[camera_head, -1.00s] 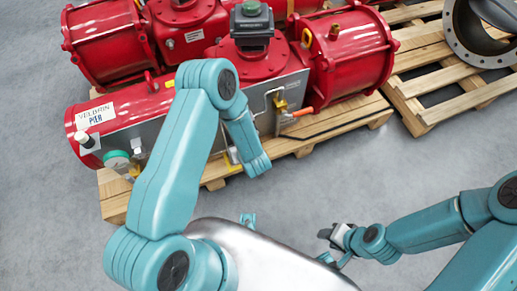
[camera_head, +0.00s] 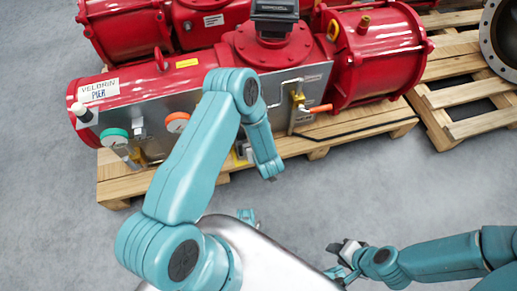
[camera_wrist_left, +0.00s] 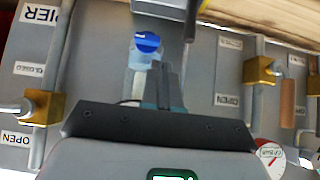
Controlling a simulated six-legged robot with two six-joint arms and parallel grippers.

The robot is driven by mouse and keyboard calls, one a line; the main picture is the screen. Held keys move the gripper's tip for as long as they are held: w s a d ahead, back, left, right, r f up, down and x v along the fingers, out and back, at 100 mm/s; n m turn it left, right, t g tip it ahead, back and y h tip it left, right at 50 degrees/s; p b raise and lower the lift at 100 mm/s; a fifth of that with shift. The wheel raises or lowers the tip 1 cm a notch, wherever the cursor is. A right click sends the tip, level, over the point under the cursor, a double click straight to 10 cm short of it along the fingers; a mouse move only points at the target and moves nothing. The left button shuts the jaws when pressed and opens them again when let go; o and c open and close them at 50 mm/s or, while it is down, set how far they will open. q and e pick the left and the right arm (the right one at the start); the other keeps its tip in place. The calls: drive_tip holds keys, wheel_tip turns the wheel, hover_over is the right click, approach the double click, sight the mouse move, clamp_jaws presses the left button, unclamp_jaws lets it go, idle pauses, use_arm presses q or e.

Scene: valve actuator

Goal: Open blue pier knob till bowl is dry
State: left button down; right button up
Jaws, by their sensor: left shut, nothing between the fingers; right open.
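The blue knob (camera_wrist_left: 147,43) shows in the left wrist view, on a pale bluish body (camera_wrist_left: 138,62) that may be the bowl. I cannot tell whether liquid is in it. My left gripper (camera_wrist_left: 165,78) is shut and empty, its fingertips just beside and below the knob in the picture; contact is unclear. In the head view my left arm hides this spot. A plate reading VELBRIN PIER (camera_head: 98,90) is on the red actuator (camera_head: 140,88). My right gripper (camera_head: 340,252) is open and empty over the floor, away from the panel.
On the panel are brass valves (camera_wrist_left: 262,70) with OPEN and CLOSED labels, an orange-handled lever (camera_head: 320,108), a green-rimmed gauge (camera_head: 115,137) and a red-rimmed gauge (camera_head: 177,122). The actuator rests on a wooden pallet (camera_head: 112,190). A second pallet (camera_head: 478,128) stands at right. Grey floor is free.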

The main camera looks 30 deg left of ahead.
use_arm(q)
drive_tip(key=b+x, duration=0.1)
drive_tip(key=x, duration=0.4)
drive_tip(key=shift+r, duration=0.1)
use_arm(e)
drive_tip(key=shift+s+f, duration=0.1)
drive_tip(key=shift+f, duration=0.8)
